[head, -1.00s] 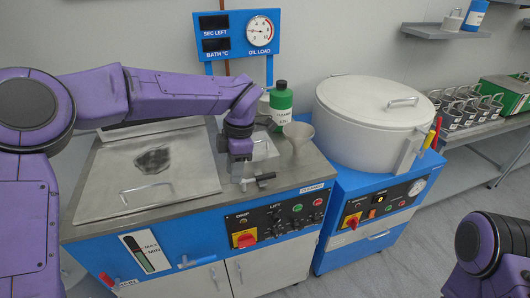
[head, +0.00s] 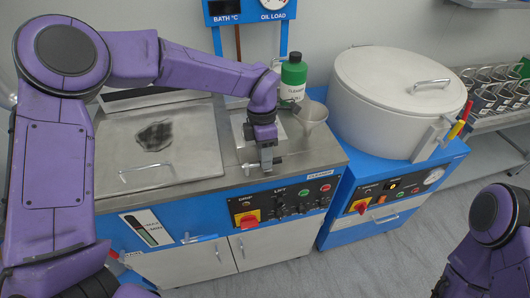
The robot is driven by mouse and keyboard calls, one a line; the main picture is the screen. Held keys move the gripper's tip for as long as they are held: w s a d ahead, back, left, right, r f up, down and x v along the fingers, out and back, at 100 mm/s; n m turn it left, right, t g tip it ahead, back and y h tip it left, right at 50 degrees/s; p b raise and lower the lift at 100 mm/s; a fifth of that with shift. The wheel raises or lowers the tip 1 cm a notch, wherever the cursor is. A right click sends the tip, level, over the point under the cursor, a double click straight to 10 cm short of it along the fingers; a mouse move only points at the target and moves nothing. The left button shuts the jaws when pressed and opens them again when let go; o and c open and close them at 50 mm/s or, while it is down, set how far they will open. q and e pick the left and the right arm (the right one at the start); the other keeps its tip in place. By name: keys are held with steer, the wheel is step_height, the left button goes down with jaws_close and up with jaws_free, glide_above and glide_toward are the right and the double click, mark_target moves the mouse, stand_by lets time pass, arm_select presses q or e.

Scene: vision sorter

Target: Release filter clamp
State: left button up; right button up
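My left gripper (head: 266,160) points down over the front right part of the cleaner's steel top, in front of the funnel. A small metal fitting with a handle, which may be the filter clamp (head: 250,168), shows at its fingertips, mostly hidden by the gripper. Whether the fingers are shut on it cannot be made out. A square steel plate (head: 240,124) lies just behind the gripper, partly covered by my arm. My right arm is at the lower right edge, and its gripper is out of view.
A steel lid with a handle (head: 150,168) lies left. A large white drum (head: 398,95) stands right. The control panel (head: 285,200) is below.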

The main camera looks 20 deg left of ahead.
arm_select(q)
steer(key=shift+s, duration=0.2)
jaws_close()
steer(key=shift+r, duration=0.1)
